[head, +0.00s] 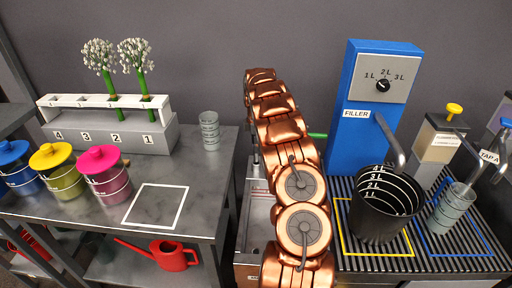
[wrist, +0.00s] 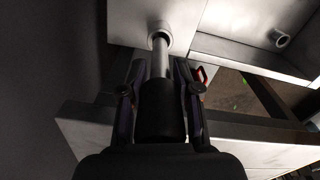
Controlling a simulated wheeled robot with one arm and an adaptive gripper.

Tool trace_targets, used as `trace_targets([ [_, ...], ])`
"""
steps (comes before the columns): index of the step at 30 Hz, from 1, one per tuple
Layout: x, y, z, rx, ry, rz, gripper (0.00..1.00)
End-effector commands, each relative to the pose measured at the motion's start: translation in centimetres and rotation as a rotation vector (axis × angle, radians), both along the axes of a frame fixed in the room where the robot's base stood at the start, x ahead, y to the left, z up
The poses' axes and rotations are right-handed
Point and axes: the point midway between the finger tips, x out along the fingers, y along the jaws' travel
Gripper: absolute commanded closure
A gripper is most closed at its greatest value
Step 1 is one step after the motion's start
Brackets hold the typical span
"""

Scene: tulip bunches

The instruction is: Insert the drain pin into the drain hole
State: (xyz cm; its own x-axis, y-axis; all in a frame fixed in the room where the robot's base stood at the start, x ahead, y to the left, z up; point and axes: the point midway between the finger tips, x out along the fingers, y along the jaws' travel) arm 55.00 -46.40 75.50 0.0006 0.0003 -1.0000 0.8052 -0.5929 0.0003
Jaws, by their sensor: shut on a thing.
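In the wrist view my gripper (wrist: 156,88) is shut on the drain pin (wrist: 161,58), with a finger on each side of its dark handle. The pin's pale metal shaft points away from me to a round grey collar (wrist: 164,27) on a metal surface. The shaft end meets the collar opening; I cannot tell how deep it sits. A second short grey ring (wrist: 279,38) stands to the right in a recessed metal panel. I cannot tell for sure which of the two is the drain hole. In the head view my copper arm hides the gripper and pin.
In the head view a metal sink (head: 257,218) lies partly behind my arm. The blue filler (head: 354,137) and a black bucket (head: 380,222) stand close on the right. A grey table (head: 215,175) with colored pots is on the left; a red watering can (head: 172,255) is below.

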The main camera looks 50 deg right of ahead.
Motion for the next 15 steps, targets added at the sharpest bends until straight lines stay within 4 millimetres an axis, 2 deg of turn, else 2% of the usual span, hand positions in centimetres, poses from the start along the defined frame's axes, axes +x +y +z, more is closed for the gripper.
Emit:
trace_targets([
  [15, 0.01, 0.00, 0.63, -0.001, -0.001, 0.000, 1.00],
])
